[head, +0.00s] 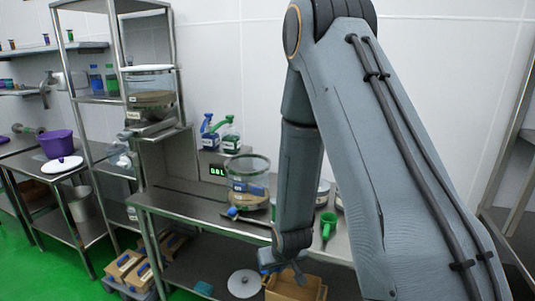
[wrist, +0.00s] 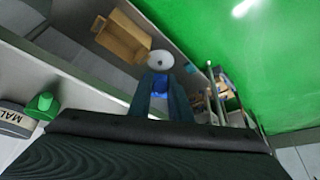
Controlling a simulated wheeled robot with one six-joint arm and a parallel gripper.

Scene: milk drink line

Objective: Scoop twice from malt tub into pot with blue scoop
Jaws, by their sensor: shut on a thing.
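My gripper (head: 284,270) hangs in front of the steel table's front edge, below the tabletop. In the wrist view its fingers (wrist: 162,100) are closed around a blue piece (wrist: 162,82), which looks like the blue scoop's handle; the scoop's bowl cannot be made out. A tub (wrist: 14,120) with a label reading "MAL" stands at the left of the wrist view, beside a green scoop (wrist: 42,105). In the head view the green scoop (head: 328,224) lies right of my forearm. A clear round vessel (head: 247,168), probably the pot, stands on the table left of my forearm.
A blue-ended tool (head: 232,212) lies before the vessel. Below are a cardboard box (head: 290,289) and white round lid (head: 244,283). My arm hides much of the table's right side.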

